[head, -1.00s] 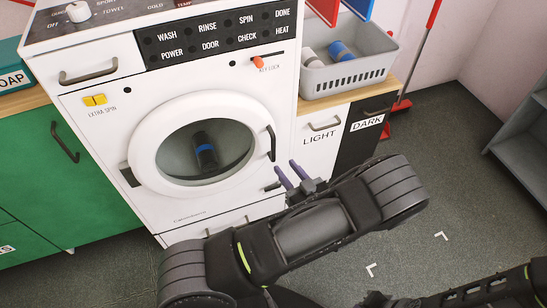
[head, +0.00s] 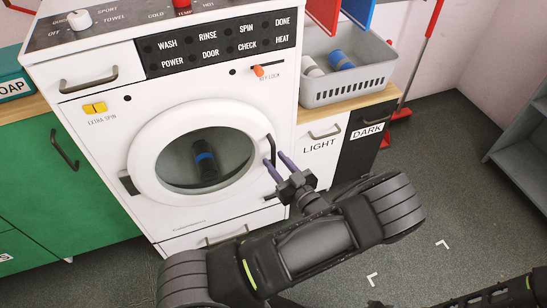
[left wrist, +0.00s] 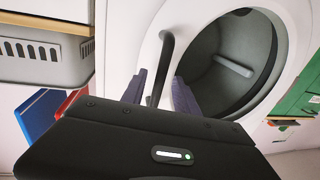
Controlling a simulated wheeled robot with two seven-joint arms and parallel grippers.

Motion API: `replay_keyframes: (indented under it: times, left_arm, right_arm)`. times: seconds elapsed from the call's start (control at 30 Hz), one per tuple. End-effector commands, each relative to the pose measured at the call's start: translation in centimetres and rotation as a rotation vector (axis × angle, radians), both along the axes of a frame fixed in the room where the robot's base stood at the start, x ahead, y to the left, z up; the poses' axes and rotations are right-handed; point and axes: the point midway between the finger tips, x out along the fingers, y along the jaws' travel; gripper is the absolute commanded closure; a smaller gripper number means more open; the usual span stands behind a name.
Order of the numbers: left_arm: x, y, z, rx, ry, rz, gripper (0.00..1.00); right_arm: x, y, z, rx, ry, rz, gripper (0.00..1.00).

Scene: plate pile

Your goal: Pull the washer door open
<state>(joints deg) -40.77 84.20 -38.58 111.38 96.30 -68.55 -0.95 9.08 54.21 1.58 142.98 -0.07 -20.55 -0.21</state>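The washer (head: 110,160) is white and stands ahead of me. Its round door (head: 145,165) looks shut, and a dark bundle with a blue band (head: 205,163) shows through the glass. The dark door handle (head: 271,150) is on the door's right side. My left gripper (head: 274,163) is open at the handle's lower part. In the left wrist view the handle (left wrist: 165,55) runs down between the two purple fingers (left wrist: 160,92), which are apart. Contact cannot be told. Part of my right arm shows at the bottom right, without its gripper.
A grey basket (head: 345,92) with a pale and a blue roll stands right of the washer, above the LIGHT (head: 320,160) and DARK (head: 362,150) bins. A green cabinet (head: 60,190) is on the left. The floor (head: 450,170) on the right is clear.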

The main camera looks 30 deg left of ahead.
Motion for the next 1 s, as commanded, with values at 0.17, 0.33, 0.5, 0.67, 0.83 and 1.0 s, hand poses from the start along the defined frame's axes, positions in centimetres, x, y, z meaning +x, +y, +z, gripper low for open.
replay_keyframes:
  times: [0.17,0.33,0.5,0.67,0.83,1.0]
  left_arm:
    - [0.7,1.5,0.0,0.001,0.001,-0.001,0.64]
    - [0.8,1.7,0.0,0.000,0.001,-0.001,0.64]
    - [0.8,1.7,0.0,0.000,0.001,-0.001,0.68]
    - [0.8,1.7,0.0,0.000,0.001,-0.001,0.81]
    - [0.8,1.7,0.0,0.000,0.001,-0.001,0.95]
    - [0.8,1.7,0.0,0.000,0.001,-0.001,1.00]
  right_arm:
    - [0.0,0.0,0.1,0.000,0.000,0.000,1.00]
    - [0.0,0.0,0.1,0.000,0.000,0.000,1.00]
    - [0.0,0.0,0.1,0.000,0.000,0.000,1.00]
    - [0.0,0.0,0.1,0.000,0.000,0.000,1.00]
    - [0.0,0.0,0.1,0.000,0.000,0.000,1.00]
    - [0.0,0.0,0.1,0.000,0.000,0.000,1.00]
